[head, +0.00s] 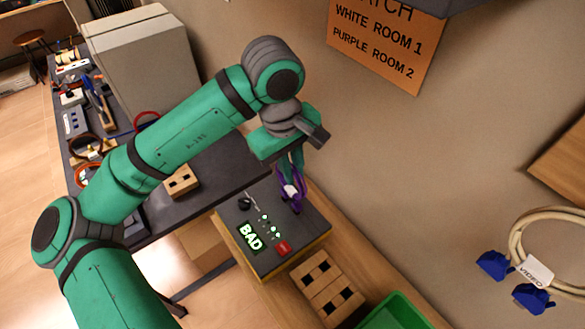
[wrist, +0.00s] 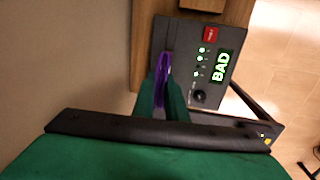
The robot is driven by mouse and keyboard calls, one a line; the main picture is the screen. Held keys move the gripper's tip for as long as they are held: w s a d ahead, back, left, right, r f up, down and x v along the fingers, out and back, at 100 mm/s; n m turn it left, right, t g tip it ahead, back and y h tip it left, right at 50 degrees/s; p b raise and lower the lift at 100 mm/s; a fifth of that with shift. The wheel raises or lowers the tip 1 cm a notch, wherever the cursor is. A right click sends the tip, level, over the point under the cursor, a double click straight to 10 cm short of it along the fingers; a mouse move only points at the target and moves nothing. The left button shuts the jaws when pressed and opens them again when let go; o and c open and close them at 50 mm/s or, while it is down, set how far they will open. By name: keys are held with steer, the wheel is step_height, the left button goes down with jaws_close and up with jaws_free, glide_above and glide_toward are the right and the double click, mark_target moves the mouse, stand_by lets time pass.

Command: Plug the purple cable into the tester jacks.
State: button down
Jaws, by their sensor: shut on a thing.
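The purple cable (head: 290,189) is at my gripper (head: 291,163), over the back right part of the tester. In the wrist view the purple cable (wrist: 163,74) is between the green fingers of my gripper (wrist: 162,88), which is shut on it. The tester (head: 304,226) is a dark box with a lit green "BAD" display, a red button and several small lights. It also shows in the wrist view (wrist: 188,31). The jacks cannot be made out, and I cannot tell whether the cable's plugs touch them.
A cable with blue connectors (head: 494,265) hangs on the wall at right. A dark bench (head: 222,177) with tools and a grey cabinet (head: 150,62) is at left.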

steer(key=shift+f, duration=0.55)
stand_by(1.1)
steer(key=shift+a, duration=0.1)
steer(key=c, duration=2)
jaws_free()
steer(key=shift+s, duration=0.1)
steer(key=o, duration=0.3)
steer(key=o, duration=0.7)
steer(key=shift+c, duration=0.2)
